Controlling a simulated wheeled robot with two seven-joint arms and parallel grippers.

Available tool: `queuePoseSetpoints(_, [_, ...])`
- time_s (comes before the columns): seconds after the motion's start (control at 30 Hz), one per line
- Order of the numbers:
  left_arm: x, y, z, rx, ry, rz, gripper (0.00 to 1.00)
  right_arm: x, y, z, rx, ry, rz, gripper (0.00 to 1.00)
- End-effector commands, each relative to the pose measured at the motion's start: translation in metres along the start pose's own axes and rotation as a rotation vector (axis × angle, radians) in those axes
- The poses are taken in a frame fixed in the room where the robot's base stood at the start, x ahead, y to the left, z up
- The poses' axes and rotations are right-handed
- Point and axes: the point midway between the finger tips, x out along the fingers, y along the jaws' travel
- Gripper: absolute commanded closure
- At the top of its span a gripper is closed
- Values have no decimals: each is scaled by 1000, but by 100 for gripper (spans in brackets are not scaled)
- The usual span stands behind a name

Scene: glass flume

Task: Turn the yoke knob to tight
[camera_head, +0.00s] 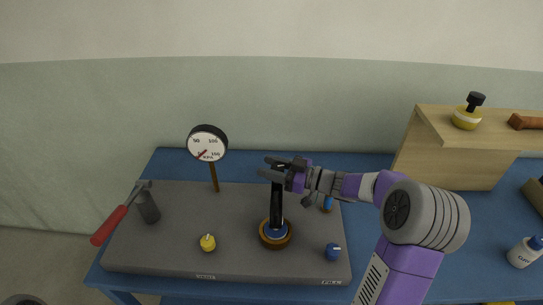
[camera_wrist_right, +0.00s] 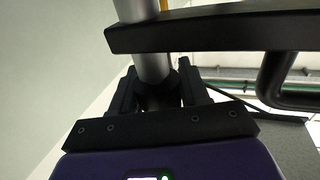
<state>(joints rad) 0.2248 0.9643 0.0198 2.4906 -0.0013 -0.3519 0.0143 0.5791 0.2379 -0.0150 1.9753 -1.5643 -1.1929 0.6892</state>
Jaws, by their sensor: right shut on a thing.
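The black yoke (camera_head: 277,205) stands upright over a round wooden ring with a blue centre (camera_head: 275,235) on the grey board. My right gripper (camera_head: 275,168) reaches in from the right at the top of the yoke. In the right wrist view, my right gripper's fingers (camera_wrist_right: 158,92) are shut around a grey metal cylinder (camera_wrist_right: 152,66), which seems to be the yoke knob. The gripper hides most of the knob in the head view, and its setting cannot be read. A black yoke bar (camera_wrist_right: 215,30) crosses just beyond the fingers. My left gripper is not in view.
The grey board (camera_head: 165,255) on the blue table carries a round kPa gauge (camera_head: 207,142), a red-handled lever (camera_head: 110,225), a yellow knob (camera_head: 208,243) and a blue knob (camera_head: 333,252). A wooden stand (camera_head: 450,150) with a yellow bottle (camera_head: 467,113) is at right.

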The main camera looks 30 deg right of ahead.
Motion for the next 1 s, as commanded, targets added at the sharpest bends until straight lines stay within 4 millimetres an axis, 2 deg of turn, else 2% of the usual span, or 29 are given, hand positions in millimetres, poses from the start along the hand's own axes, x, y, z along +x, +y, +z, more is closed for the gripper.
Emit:
queuePoseSetpoints(0.03, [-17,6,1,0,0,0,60,0,0,-6,6,-4,-44,85])
queuePoseSetpoints(0.3, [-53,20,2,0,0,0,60,-1,-5,-4,4,-3,-304,85])
queuePoseSetpoints(1.0, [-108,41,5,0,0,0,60,-8,-14,-2,3,1,-922,85])
